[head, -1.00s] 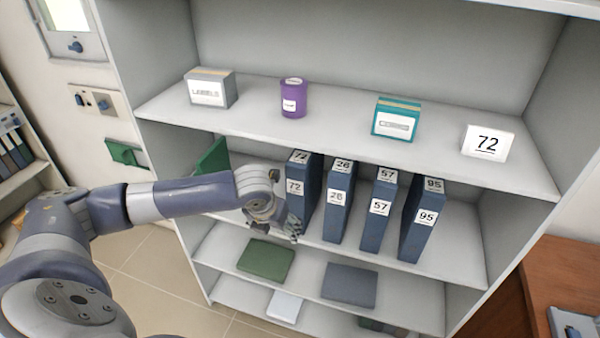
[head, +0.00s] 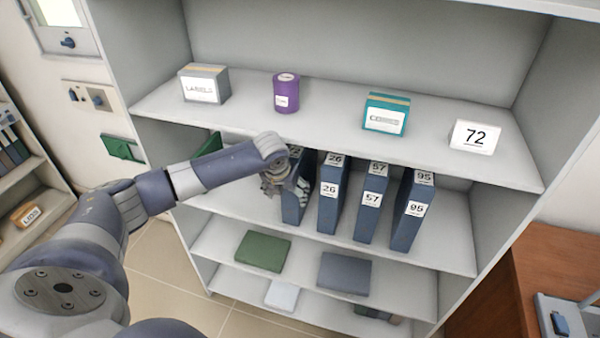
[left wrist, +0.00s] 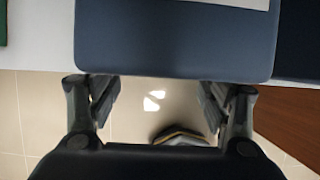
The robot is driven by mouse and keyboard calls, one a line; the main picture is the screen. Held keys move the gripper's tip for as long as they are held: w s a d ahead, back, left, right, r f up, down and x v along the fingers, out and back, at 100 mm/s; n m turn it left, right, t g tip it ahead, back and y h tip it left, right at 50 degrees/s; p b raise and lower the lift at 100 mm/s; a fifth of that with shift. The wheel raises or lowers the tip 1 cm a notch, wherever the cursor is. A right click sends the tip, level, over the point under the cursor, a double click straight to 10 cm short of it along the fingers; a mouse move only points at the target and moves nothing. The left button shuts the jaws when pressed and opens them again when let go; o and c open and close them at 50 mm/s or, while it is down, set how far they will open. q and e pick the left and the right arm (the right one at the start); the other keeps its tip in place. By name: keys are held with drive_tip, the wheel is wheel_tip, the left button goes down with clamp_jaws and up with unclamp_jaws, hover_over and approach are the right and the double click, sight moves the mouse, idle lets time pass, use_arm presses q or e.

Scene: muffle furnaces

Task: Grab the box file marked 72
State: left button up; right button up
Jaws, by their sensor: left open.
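The box file marked 72 (head: 291,206) is a dark blue upright file at the left end of the row on the middle shelf. My left gripper (head: 285,184) is open at the front of this file and hides most of its labels. In the left wrist view a blue file face (left wrist: 175,42) fills the upper middle, with a strip of white label at the top edge. The open fingers (left wrist: 160,98) show just below its near edge; whether they touch it I cannot tell. My right gripper is not in view.
Blue files marked 26 (head: 330,200), 57 (head: 371,212) and 95 (head: 411,218) stand to the right. A white card reading 72 (head: 474,137) stands on the shelf above. A green file (head: 207,146) is left of the arm. The shelf edge lies close under the gripper.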

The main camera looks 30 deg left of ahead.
sight(290, 193)
use_arm(q)
drive_tip(key=x, duration=0.3)
drive_tip(key=shift+w+a, duration=0.1)
drive_tip(key=shift+w, duration=0.35)
drive_tip(key=shift+w, duration=0.1)
drive_tip(key=c, duration=1.4)
